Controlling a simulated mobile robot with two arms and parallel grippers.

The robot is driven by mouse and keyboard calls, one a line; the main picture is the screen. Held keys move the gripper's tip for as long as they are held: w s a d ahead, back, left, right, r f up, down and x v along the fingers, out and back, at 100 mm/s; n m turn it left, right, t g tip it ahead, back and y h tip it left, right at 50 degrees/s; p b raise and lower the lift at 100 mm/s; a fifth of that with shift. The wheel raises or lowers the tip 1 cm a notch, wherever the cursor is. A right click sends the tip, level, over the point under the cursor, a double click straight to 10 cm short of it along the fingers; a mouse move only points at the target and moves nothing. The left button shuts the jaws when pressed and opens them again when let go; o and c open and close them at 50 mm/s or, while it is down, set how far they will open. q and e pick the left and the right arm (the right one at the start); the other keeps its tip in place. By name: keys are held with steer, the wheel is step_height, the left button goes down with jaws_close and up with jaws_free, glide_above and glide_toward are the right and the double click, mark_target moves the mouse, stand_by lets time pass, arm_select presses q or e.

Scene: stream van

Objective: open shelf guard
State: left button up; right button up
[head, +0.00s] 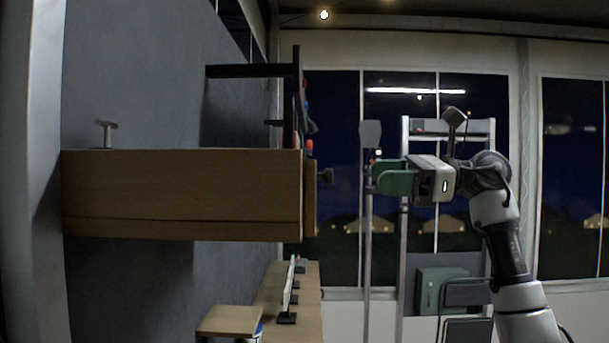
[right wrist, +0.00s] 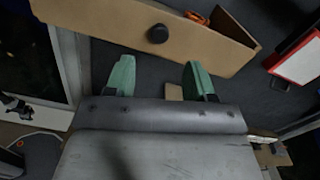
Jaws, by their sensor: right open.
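A wooden shelf box (head: 180,195) is fixed to the grey wall at the left of the head view. A thin wooden panel (head: 310,208), likely the shelf guard, stands upright against its right end. A dark knob (head: 325,176) sticks out from that panel toward my right gripper (head: 376,178). The right wrist view shows the panel (right wrist: 110,20) and its round black knob (right wrist: 157,33). My right gripper (right wrist: 160,75) is open and empty. Its green fingers point at the panel, with the knob beyond the tips, between their lines. A clear gap separates gripper and knob. My left gripper is not in view.
A black bracket (head: 250,71) with an upright bar stands above the box. A wooden bench (head: 308,306) and a small wooden top (head: 230,321) are below. A tall grey rack (head: 403,250) stands behind my right arm. The space between gripper and knob is free.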

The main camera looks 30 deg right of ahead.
mark_target(330, 177)
steer(key=p+x, duration=0.3)
steer(key=x, duration=0.6)
steer(key=shift+a, duration=0.25)
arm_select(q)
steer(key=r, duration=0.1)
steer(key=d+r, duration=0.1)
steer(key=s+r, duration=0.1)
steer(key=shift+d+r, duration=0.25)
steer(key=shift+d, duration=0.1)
arm_select(e)
steer(key=shift+d, duration=0.1)
steer(key=shift+c, duration=0.4)
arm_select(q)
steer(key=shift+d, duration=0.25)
arm_select(e)
jaws_close()
